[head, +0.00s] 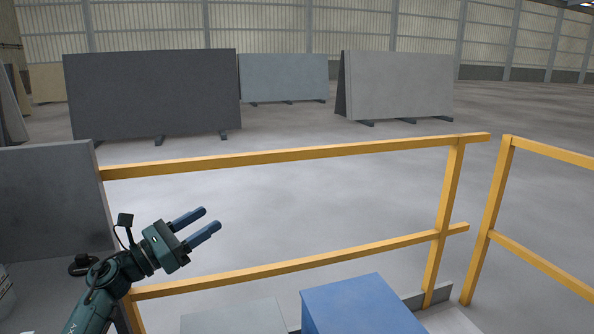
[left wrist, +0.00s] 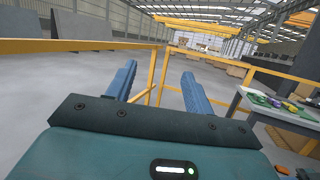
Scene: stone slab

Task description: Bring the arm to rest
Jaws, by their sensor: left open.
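My left gripper (head: 205,221) comes in from the lower left in the head view. Its two blue fingers are apart, with nothing between them. It is raised in front of the yellow railing and points up and to the right. In the left wrist view the fingers of the left gripper (left wrist: 157,85) also stand apart and empty, with the railing and hall floor beyond them. My right gripper is in neither view.
A yellow railing (head: 300,155) crosses close behind the gripper. A blue block (head: 360,305) and a grey block (head: 235,318) stand low in front. A dark slab (head: 150,95) stands beyond. A table (left wrist: 275,112) with small items is at the right in the wrist view.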

